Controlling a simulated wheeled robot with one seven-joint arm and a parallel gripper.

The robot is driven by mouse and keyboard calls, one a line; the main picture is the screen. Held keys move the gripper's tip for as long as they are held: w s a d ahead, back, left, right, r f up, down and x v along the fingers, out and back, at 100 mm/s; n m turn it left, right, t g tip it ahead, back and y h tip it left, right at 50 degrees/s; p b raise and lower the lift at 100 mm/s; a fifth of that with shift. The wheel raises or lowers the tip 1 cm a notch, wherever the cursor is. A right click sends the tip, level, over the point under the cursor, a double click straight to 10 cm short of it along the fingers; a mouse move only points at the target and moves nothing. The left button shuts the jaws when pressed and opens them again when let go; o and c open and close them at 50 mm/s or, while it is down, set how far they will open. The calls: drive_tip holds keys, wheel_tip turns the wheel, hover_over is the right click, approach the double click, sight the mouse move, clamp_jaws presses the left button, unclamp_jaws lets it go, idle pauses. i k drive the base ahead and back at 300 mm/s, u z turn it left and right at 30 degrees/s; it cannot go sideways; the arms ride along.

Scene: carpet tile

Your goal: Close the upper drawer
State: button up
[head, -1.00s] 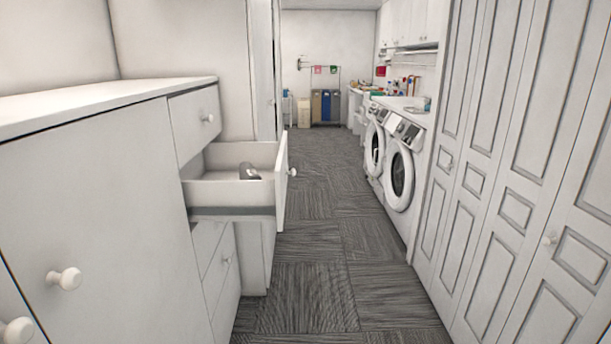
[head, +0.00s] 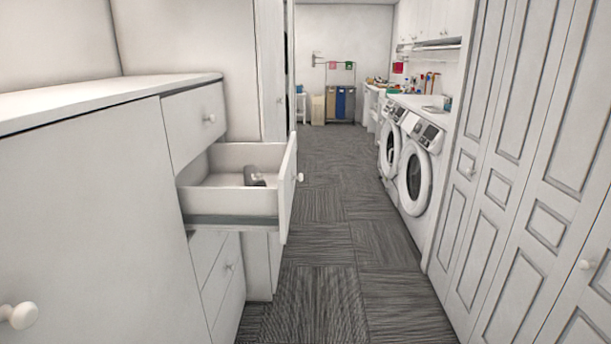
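The open drawer (head: 228,200) is white and sticks out to the right from the cabinet on the left, above the aisle floor. Its front panel (head: 287,190) faces right and has a round white knob (head: 299,177). A small dark grey object (head: 255,177) lies inside, near the front panel. My gripper is not in view.
The cabinet door (head: 95,235) fills the near left. A carpeted aisle (head: 330,215) runs clear ahead. Washing machines (head: 414,178) and panelled closet doors (head: 520,190) line the right. Sorting bins (head: 340,102) stand at the far end.

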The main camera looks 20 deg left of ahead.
sight(213, 193)
drive_tip(key=i, duration=1.75)
drive_tip(key=u, duration=1.45)
